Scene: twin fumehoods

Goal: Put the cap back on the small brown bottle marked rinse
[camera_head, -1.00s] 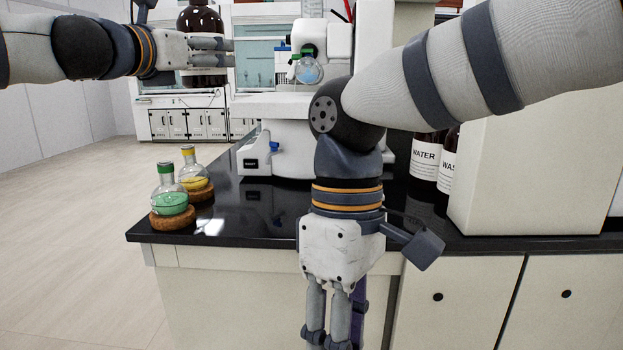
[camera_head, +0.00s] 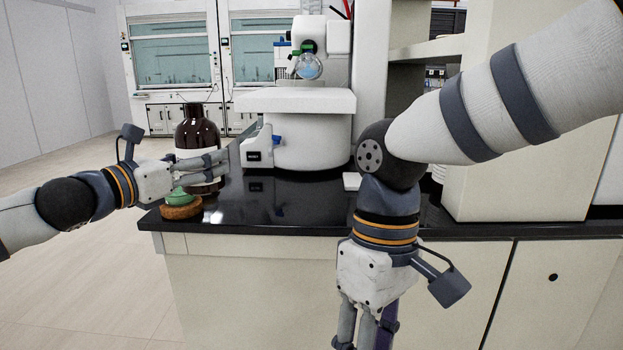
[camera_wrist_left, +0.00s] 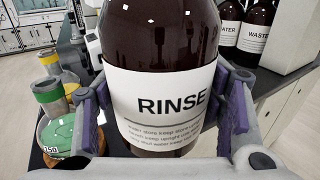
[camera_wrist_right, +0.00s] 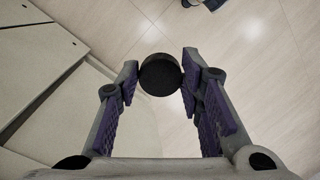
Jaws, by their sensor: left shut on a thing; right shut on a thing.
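The brown bottle (camera_head: 196,128) marked RINSE is upright at the left end of the black bench. I cannot tell whether its base touches the bench. My left gripper (camera_head: 212,165) is shut around its body from the left. In the left wrist view the bottle (camera_wrist_left: 160,30) stands between the pads, its RINSE label facing the camera and its top out of frame. My right gripper (camera_head: 358,340) hangs pointing down in front of the bench cabinets. In the right wrist view a round black cap (camera_wrist_right: 160,75) is pinched between its fingertips, above the floor.
A green flask (camera_head: 183,193) on a cork ring (camera_head: 181,210) is partly hidden behind my left gripper. A yellow flask (camera_wrist_left: 60,68) stands near it. A white instrument (camera_head: 300,140) stands behind. WATER (camera_wrist_left: 254,30) and WASTE (camera_wrist_left: 287,38) bottles stand further right. The front middle bench is clear.

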